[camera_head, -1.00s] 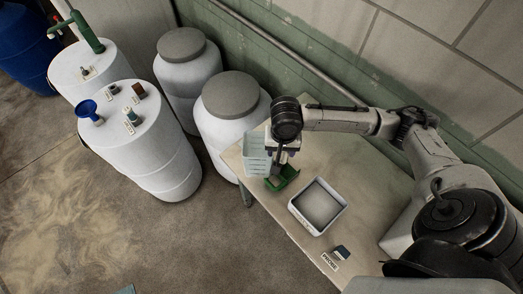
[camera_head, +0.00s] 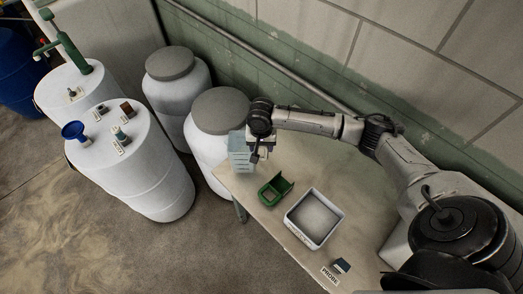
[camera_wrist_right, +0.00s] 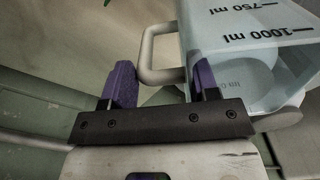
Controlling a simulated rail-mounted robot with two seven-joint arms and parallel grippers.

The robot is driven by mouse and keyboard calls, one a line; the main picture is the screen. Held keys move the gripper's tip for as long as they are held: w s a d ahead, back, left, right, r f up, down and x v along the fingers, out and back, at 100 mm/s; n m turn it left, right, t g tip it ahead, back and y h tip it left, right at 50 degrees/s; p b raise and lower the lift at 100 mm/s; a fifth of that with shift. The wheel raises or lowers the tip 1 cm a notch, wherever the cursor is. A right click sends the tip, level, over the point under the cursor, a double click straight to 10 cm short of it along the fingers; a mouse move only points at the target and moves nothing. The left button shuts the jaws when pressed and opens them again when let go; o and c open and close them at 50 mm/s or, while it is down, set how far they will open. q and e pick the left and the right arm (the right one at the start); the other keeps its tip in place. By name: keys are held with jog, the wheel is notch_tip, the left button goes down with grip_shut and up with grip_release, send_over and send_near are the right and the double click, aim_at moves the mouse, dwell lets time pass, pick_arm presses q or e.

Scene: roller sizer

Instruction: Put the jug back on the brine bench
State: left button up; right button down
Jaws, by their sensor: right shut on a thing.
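The jug (camera_head: 240,153) is pale blue and translucent, at the far left end of the bench (camera_head: 345,195) in the head view. In the right wrist view the jug (camera_wrist_right: 255,60) shows "750 ml" and "1000 ml" marks, upside down. My right gripper (camera_head: 254,158) is beside it. Its purple fingers (camera_wrist_right: 160,85) are shut on the jug's cream handle (camera_wrist_right: 150,55). I cannot tell whether the jug's base touches the bench. My left gripper is not in view.
A green holder (camera_head: 275,191) and a white tray (camera_head: 332,226) stand on the bench near the jug. A "PROBE" label (camera_head: 329,276) lies at the front. White drums with grey lids (camera_head: 219,108) stand left of the bench.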

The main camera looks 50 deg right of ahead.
aim_at(261, 159)
notch_tip(261, 159, down, 3)
jog(key=shift+f, duration=0.15)
jog(key=shift+c, duration=1.9)
grip_release()
jog(key=shift+f, duration=0.1)
notch_tip(261, 159, up, 12)
jog(key=shift+r+p, duration=0.15)
jog(key=shift+p, duration=0.3)
